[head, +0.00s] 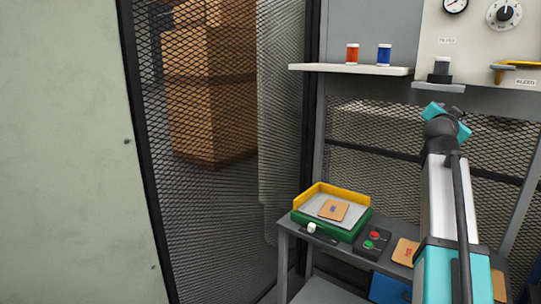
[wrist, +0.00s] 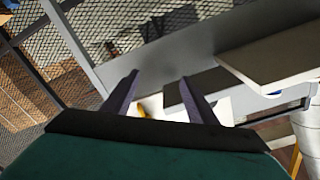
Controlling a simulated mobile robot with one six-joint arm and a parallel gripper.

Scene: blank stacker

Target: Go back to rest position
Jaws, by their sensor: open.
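My arm rises on the right of the head view, reaching up and away over the bench. Its wrist end is in front of the mesh, just below the small grey ledge; the fingers cannot be made out there. In the wrist view my gripper (wrist: 158,77) shows two dark purple fingers spread apart. There is nothing between them, only background behind. The gripper is open and empty, clear of the bench top.
A grey bench (head: 284,222) carries a green and yellow fixture (head: 345,194) with a tan blank (head: 333,210), and a button box (head: 372,241). A white shelf (head: 340,69) holds orange (head: 352,54) and blue (head: 384,55) cylinders. Mesh fencing (head: 285,110) encloses the left.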

